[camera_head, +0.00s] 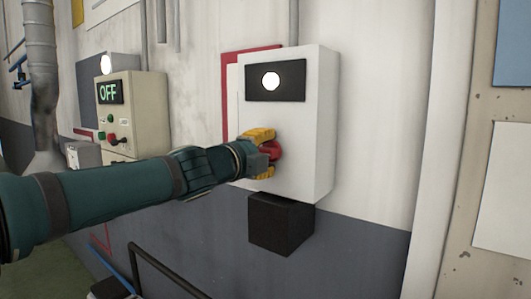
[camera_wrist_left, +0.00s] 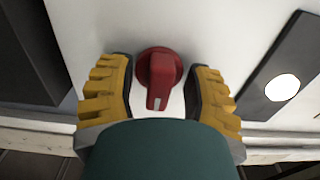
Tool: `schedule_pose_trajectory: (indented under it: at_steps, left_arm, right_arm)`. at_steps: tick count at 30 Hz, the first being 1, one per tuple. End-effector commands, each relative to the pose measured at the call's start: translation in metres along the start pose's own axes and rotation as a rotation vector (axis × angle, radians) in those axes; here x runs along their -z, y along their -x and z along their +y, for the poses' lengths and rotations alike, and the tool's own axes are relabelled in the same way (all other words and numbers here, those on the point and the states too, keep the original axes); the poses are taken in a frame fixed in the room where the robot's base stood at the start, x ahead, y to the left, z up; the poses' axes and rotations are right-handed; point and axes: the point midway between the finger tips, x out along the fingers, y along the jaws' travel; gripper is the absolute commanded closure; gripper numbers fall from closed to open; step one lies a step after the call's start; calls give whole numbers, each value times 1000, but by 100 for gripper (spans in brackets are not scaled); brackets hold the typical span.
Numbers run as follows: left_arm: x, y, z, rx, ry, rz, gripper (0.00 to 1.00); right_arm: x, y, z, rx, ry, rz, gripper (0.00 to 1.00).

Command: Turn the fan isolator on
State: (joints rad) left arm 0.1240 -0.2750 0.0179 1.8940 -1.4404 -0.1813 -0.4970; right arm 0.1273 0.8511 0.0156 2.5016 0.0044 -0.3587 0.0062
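A red rotary handle (camera_head: 275,150) sits on the front of a white wall box (camera_head: 310,120); no label shows that names it as the fan isolator. My left gripper (camera_head: 265,153) is at the handle with its yellow fingers above and below it. In the left wrist view the red handle (camera_wrist_left: 159,78) lies between the two fingers of my gripper (camera_wrist_left: 160,92), with a gap visible on each side. The gripper is open and its fingers appear not to touch the handle. The gripper partly hides the handle in the head view. My right gripper is not in view.
A round white light (camera_head: 270,81) glows on a black panel above the handle. A black block (camera_head: 281,224) is under the box. A dark rail (camera_head: 165,272) runs below.

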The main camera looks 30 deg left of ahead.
Motion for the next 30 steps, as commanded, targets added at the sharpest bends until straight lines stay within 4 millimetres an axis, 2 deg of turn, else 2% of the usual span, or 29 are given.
schedule_pose_trajectory:
  at_steps: [8,11,21,25,30]
  left_arm:
    - [0,9,0,1,-1,0,50]
    - [0,23,-1,2,-1,1,50]
    - [-1,88,0,2,-2,-3,50]
    - [-2,106,0,1,-1,-4,50]
    - [-1,118,0,-1,-1,-2,50]
  right_arm:
    - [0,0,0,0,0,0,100]
    - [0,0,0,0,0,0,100]
    - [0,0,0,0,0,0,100]
    - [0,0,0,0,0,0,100]
    - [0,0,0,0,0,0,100]
